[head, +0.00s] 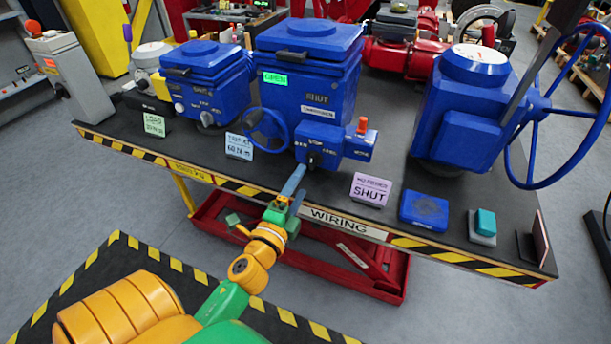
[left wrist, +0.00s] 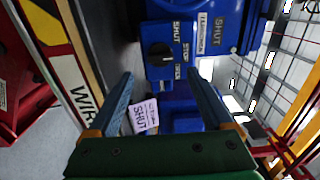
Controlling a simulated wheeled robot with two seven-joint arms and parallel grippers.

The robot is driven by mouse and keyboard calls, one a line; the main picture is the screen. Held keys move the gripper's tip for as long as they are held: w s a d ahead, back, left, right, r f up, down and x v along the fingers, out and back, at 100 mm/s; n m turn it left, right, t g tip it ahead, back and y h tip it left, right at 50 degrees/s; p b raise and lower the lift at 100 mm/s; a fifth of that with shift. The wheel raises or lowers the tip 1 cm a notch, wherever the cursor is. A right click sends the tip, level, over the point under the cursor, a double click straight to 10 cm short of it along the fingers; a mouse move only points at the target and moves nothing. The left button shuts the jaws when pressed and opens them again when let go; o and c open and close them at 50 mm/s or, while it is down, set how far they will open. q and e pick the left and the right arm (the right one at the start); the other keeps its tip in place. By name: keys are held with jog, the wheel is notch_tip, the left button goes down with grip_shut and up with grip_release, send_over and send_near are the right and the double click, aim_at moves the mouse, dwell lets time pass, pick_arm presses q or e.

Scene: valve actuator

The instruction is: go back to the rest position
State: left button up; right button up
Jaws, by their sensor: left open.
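My left gripper (head: 292,190) is in front of the bench's front edge, above the WIRING label, with its blue fingers pointing at the middle blue actuator (head: 308,85). In the left wrist view the two blue fingers (left wrist: 160,100) stand wide apart with nothing between them. Beyond them a black selector knob (left wrist: 160,52) shows on the actuator's control box (head: 332,145). My left arm (head: 257,258), orange and green, reaches in from the lower left. My right gripper does not show in either view.
The bench (head: 300,185) with a striped edge carries several blue actuators, a large handwheel (head: 570,110) at right, and small cards, including a SHUT card (head: 370,190). A blue box (head: 424,210) and teal block (head: 484,224) lie near the front.

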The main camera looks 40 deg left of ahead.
pick_arm(q)
jog(key=shift+s+d, duration=0.1)
jog(key=shift+s, duration=0.25)
jog(key=f+g, duration=0.1)
jog(key=f, duration=0.2)
jog(key=f+n, duration=0.1)
jog(key=f, duration=0.2)
jog(key=d+f+n+g, duration=0.1)
jog(key=f, duration=0.2)
jog(key=shift+s+g+h, duration=0.25)
jog(key=shift+g+h, duration=0.05)
jog(key=shift+h, duration=0.1)
jog(key=s+d+f+n+g+h, duration=0.15)
jog(key=s+f, duration=0.25)
jog(key=f, duration=0.4)
jog(key=s+d+f+n+g, duration=0.2)
jog(key=s+f+n+g, duration=0.15)
jog(key=f, duration=0.35)
jog(key=s+d+f+n+g+h, duration=0.15)
jog(key=s+f, duration=0.25)
jog(key=f, duration=0.4)
jog(key=s+d+f+n+g, duration=0.1)
jog(key=s+f+n+g, duration=0.1)
jog(key=s, duration=0.8)
jog(key=s+d+f+n+g, duration=0.2)
jog(key=s+f+g, duration=0.3)
jog(key=s+f, duration=0.2)
jog(key=s, duration=0.2)
jog(key=shift+s, duration=0.4)
